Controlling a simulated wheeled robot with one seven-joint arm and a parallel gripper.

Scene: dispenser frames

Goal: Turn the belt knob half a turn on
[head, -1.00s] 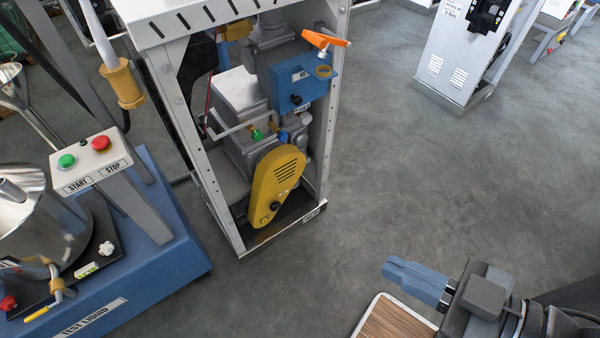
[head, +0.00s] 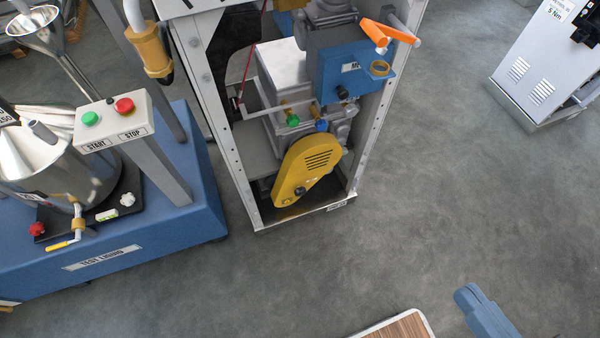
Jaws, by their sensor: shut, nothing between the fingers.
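The yellow belt cover (head: 312,166), with dark slots, sits low in the front of an open grey metal frame. A small black knob (head: 300,191) is on the lower part of the cover. Another small black knob (head: 342,92) is on the blue box (head: 352,62) above. The view is too small to read either knob's angle.
A blue base (head: 150,245) with a steel vessel and green and red buttons stands at left. Orange handle (head: 388,32) is at the frame's upper right. A wood-topped surface (head: 400,328) is at the bottom. Grey floor (head: 440,180) is clear between frame and white cabinet (head: 535,75).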

